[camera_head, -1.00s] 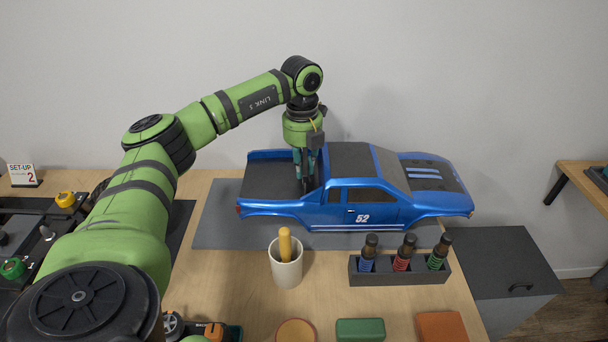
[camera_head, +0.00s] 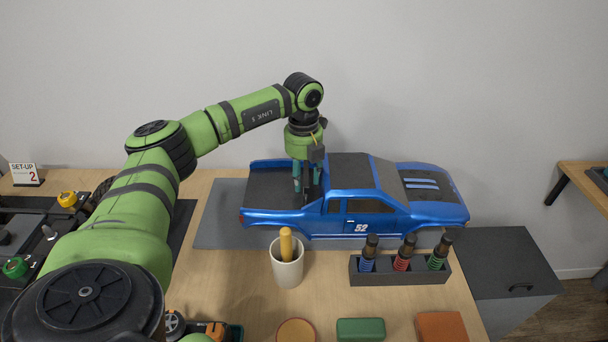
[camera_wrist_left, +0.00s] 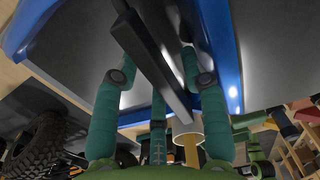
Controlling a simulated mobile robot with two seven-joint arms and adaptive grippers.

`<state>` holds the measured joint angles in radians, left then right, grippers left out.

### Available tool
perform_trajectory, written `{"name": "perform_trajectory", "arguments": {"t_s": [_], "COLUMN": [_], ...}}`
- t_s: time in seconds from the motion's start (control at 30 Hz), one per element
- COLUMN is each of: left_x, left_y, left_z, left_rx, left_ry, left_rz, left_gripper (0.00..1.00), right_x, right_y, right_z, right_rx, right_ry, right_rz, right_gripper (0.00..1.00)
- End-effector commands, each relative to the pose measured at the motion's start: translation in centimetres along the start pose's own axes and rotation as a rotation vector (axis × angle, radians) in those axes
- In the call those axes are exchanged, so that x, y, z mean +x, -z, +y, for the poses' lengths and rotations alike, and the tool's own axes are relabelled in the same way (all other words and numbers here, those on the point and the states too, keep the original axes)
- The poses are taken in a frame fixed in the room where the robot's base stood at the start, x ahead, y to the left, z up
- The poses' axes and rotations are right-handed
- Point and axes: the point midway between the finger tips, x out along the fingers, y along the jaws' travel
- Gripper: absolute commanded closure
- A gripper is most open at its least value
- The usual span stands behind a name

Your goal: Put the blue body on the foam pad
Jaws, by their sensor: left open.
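The blue body (camera_head: 428,212), a pickup shell with a black roof and "52" on its door, lies level on the grey foam pad (camera_head: 217,225). The pad shows to its left and along its front edge. My left gripper (camera_head: 306,190) points down into the truck bed, just behind the cab. Its teal fingers are open. In the left wrist view the fingers (camera_wrist_left: 160,75) stand on either side of a dark bar of the body, with a blue side wall (camera_wrist_left: 228,75) beyond. Whether they touch the bar I cannot tell. My right gripper is not in view.
A cup (camera_head: 287,268) with a yellow-handled tool stands close in front of the pad. A dark rack (camera_head: 400,273) with three shock absorbers is to its right. Several small items line the front edge. The wall is close behind.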

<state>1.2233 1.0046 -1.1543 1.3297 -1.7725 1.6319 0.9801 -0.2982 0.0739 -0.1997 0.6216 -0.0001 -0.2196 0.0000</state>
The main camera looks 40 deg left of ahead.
Motion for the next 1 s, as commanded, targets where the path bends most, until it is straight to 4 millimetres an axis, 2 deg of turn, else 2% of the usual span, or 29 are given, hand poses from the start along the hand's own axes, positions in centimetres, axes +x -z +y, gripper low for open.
{"name": "perform_trajectory", "arguments": {"t_s": [0.17,0.5,0.6,0.8,1.0], "left_x": [-1.7,-8.9,-10.5,-12.1,-12.3], "left_y": [-0.1,-0.1,-0.1,0.0,0.0], "left_z": [-0.1,-0.2,-0.1,-0.1,-0.1], "left_rx": [0.0,0.001,0.001,0.002,0.001], "left_ry": [0.004,0.005,0.004,0.001,0.0], "left_rz": [-0.003,-0.004,-0.003,-0.001,0.0], "left_gripper": [0.56,0.56,0.56,0.56,0.56], "right_x": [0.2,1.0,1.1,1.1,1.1], "right_y": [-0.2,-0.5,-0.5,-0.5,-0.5], "right_z": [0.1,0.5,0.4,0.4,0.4], "right_rx": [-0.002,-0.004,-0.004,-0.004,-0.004], "right_ry": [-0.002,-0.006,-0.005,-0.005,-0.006], "right_rz": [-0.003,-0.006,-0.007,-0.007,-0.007], "right_gripper": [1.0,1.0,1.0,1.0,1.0]}}
